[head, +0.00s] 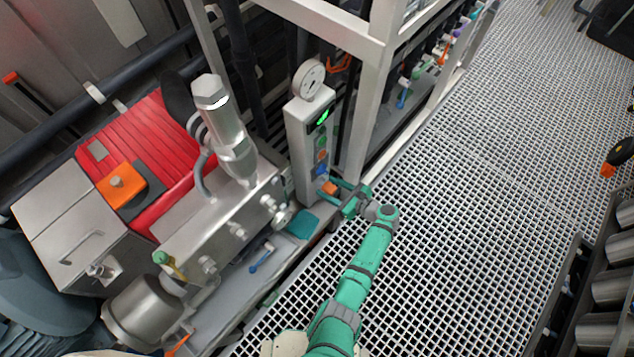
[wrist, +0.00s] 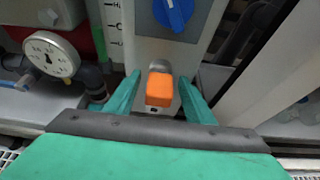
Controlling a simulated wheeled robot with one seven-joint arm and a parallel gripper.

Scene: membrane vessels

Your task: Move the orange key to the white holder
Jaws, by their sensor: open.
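The orange key (head: 329,187) is a small block on the front of a pale upright control panel (head: 299,150), below its dials. In the wrist view the orange key (wrist: 159,90) sits on a round grey stub and lies between my fingertips. My gripper (head: 337,194) reaches the panel, its green fingers open on both sides of the key; the wrist view shows my gripper (wrist: 160,86) with gaps between the fingers and the key. I cannot pick out the white holder with certainty in either view.
A blue dial (wrist: 174,12) sits above the key. A pressure gauge (head: 309,78) tops the panel, and another gauge (wrist: 51,55) is at left. A metal frame post (head: 366,110) stands close right of the panel.

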